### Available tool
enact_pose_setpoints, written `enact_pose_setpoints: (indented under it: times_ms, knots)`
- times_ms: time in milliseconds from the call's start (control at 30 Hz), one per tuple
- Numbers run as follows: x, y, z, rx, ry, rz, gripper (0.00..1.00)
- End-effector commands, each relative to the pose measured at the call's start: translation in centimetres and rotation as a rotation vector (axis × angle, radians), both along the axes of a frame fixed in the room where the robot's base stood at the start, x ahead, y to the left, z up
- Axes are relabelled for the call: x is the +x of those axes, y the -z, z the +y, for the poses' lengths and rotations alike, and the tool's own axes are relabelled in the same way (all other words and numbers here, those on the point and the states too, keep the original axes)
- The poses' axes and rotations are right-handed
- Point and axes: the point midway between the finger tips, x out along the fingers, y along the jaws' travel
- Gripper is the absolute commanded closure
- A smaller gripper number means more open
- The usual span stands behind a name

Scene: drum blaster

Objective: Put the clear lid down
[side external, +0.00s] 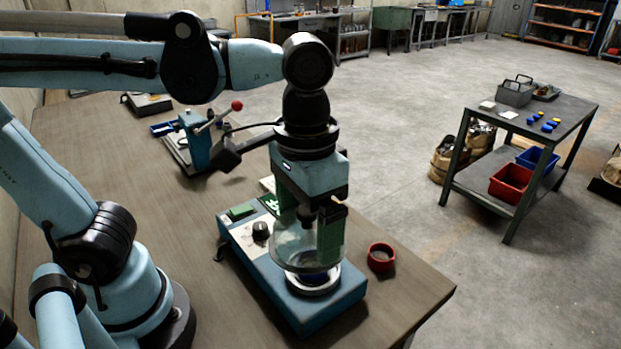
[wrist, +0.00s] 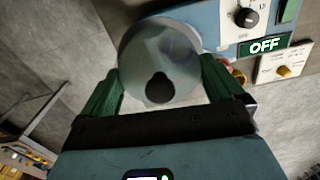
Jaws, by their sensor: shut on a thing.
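The clear lid (side external: 292,249) is a see-through dome with a dark knob. My gripper (side external: 312,236) points down and is shut on it, with a green finger on either side. In the wrist view the round lid (wrist: 165,50) and its black knob (wrist: 160,88) sit between the green fingers of my gripper (wrist: 160,84). The blue drum blaster (side external: 256,262) stands below on the table, with a metal ring (side external: 315,290) on its top. The lid is over this ring; I cannot tell whether they touch.
A red cup (side external: 381,258) stands on the wooden table (side external: 420,285), right of the blaster. A blue device with a red-knobbed lever (side external: 196,140) is behind. The blaster's panel has a dial (wrist: 247,17) and a green OFF sign (wrist: 264,46). A cart (side external: 565,110) stands apart at right.

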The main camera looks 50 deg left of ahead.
Motion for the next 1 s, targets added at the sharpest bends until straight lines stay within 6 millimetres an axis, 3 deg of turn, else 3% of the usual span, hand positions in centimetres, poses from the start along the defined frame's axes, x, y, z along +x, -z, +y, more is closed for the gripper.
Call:
enact_pose_setpoints:
  times_ms: [200, 500, 733, 1000]
  knots:
    - [4.2, 1.2, 5.8, 0.000, -0.274, 0.000, 0.39]
    - [7.1, 3.0, 15.3, 0.001, -0.631, 0.000, 0.39]
    - [7.0, 4.6, 23.4, 0.001, -0.905, 0.000, 0.39]
    - [4.6, 6.3, 31.2, 0.000, -1.171, 0.000, 0.39]
